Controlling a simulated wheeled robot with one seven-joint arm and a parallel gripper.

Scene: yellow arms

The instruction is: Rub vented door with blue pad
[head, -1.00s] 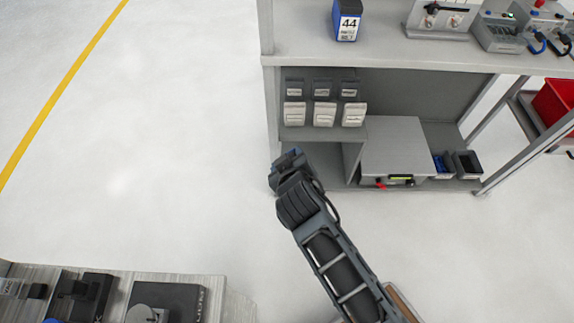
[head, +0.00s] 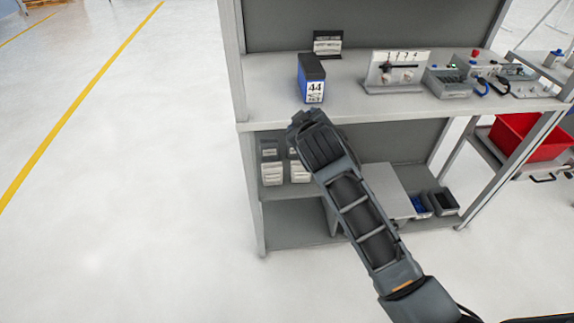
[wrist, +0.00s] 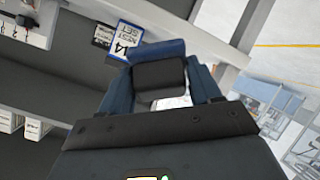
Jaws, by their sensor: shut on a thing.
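In the wrist view my gripper (wrist: 160,80) is shut on the blue pad (wrist: 158,50), a blue strip with a dark block behind it, held between the two blue fingers. In the head view my gripper (head: 306,124) is at the worktop's front edge, just below the blue box marked 44. The pad is hard to make out there behind the dark wrist. I cannot make out a vented door in either view. A grey cabinet (head: 385,182) on the low shelf is partly hidden by my arm, and no vents show on it.
White-labelled bins (head: 272,173) sit below. A red crate (head: 530,138) is at the right. The floor at left is clear.

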